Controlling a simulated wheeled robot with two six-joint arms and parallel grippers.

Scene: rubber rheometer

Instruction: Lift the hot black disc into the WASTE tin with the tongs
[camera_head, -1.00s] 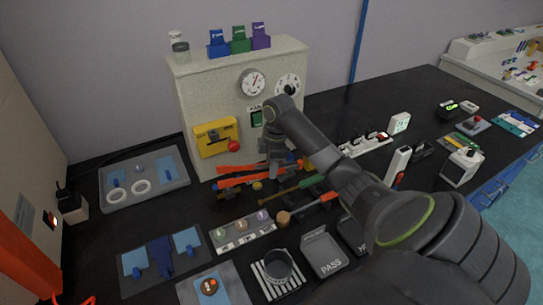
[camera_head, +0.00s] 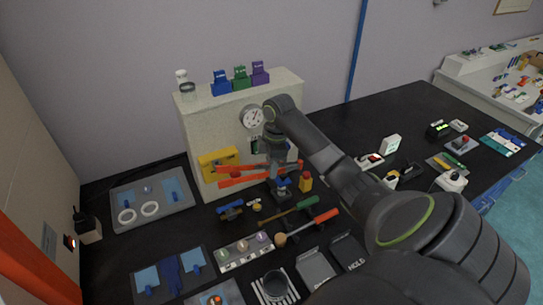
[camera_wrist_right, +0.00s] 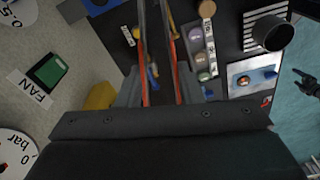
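My right gripper (camera_head: 279,168) is in front of the pale machine, shut on the orange-red tongs (camera_head: 238,180). In the right wrist view, the two tong arms (camera_wrist_right: 146,50) run up between its fingers, apart from each other. No disc shows between them. A dark grey tin (camera_head: 277,284) stands on a striped mat at the front; it also shows in the right wrist view (camera_wrist_right: 273,32). I cannot read a WASTE label on it. A small dark and orange piece (camera_wrist_right: 243,80) lies on a pale pad; I cannot tell whether it is the disc. My left gripper (camera_wrist_right: 306,80) appears open at the right edge.
The pale machine (camera_head: 205,123) has a yellow block (camera_head: 216,163) at its front. A green-handled tool (camera_head: 305,203) and a red-handled tool (camera_head: 325,216) lie nearby. PASS (camera_head: 316,268) and HOLD (camera_head: 348,252) trays stand right of the tin.

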